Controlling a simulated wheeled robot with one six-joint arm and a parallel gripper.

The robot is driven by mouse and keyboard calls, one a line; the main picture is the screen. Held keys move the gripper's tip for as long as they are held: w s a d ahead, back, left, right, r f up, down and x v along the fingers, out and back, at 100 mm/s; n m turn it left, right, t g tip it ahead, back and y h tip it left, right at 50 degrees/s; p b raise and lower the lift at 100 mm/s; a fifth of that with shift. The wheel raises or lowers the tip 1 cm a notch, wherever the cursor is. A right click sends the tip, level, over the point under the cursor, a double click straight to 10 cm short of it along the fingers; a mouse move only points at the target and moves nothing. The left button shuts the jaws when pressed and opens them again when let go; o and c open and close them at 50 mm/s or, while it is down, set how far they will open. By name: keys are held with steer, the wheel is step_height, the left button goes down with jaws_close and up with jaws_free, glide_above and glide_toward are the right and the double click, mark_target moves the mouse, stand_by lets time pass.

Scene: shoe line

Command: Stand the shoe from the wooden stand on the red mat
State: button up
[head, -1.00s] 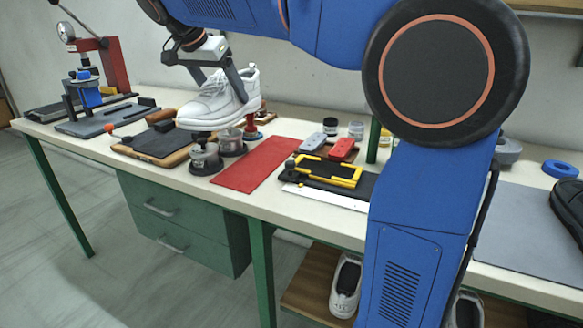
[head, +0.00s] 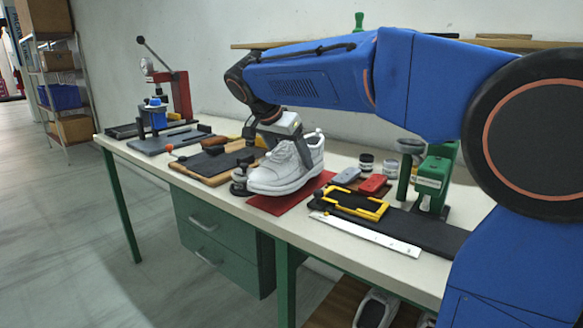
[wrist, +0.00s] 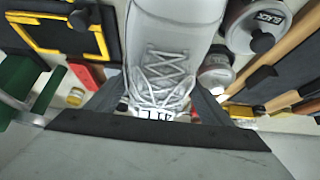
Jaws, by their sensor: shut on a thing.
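A white lace-up shoe (head: 283,172) is upright, toe toward the lower left, over the red mat (head: 275,206) in the head view. My gripper (head: 284,138) is shut on the shoe from above, near its ankle opening. The sole is level and close to the mat, but I cannot tell whether it touches. The shoe hides most of the mat; its front and right ends show. In the wrist view the laced upper (wrist: 165,70) fills the middle between my gripper's fingers (wrist: 158,103). I cannot make out an empty shoe stand.
To the right are a grey and a red item (head: 373,184), a yellow frame (head: 352,203) and a white ruler (head: 375,236). Another shoe (head: 374,309) is below the bench.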

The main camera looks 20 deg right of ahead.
steer(key=shift+f, duration=1.5)
steer(key=shift+f, duration=0.1)
steer(key=o, duration=1.3)
steer(key=shift+o, duration=0.2)
steer(key=v, duration=1.2)
